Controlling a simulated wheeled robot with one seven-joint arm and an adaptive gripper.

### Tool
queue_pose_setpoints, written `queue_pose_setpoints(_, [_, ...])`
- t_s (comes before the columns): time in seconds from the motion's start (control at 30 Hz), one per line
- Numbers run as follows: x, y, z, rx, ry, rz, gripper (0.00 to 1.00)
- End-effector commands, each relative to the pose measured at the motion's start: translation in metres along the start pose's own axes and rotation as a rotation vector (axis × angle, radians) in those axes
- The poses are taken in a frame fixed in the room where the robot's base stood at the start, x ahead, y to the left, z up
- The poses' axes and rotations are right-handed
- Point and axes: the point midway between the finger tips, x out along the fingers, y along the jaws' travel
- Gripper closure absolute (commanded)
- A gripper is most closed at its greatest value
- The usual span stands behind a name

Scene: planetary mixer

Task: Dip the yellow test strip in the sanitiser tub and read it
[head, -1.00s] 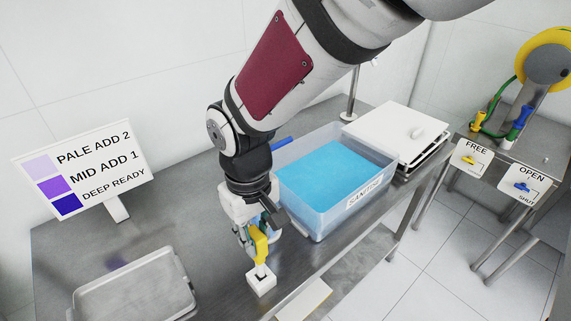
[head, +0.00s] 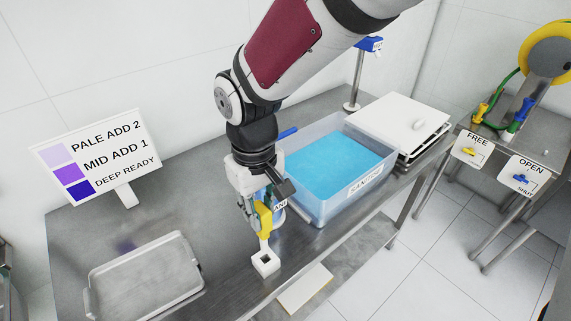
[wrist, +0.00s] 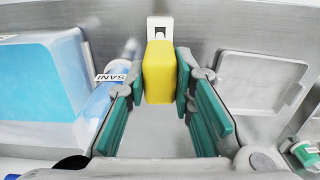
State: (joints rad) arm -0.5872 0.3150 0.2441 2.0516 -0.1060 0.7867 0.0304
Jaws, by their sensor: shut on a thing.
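My gripper (head: 258,208) is shut on the yellow handle (head: 264,218) of the test strip. In the wrist view the yellow handle (wrist: 159,72) sits between the green finger pads. The white strip (head: 264,243) hangs below the handle, over the small white holder (head: 265,264). I cannot tell whether its lower tip is still in the holder's opening. The sanitiser tub (head: 358,186), clear and full of blue liquid, stands right of my gripper. A colour chart (head: 98,158) on the left reads pale add 2, mid add 1, deep ready.
A bottle marked SANI (wrist: 108,88) stands close beside my gripper, next to the tub. A metal tray (head: 145,280) lies at the bench's front left. A white lid (head: 402,122) lies right of the tub. A post (head: 354,85) stands behind.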

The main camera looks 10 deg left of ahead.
Motion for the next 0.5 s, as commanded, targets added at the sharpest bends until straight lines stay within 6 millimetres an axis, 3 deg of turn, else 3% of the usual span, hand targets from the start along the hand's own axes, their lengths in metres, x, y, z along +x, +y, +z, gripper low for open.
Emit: queue_pose_setpoints(0.5, [-0.028,-0.001,0.001,0.001,0.000,0.000,0.97])
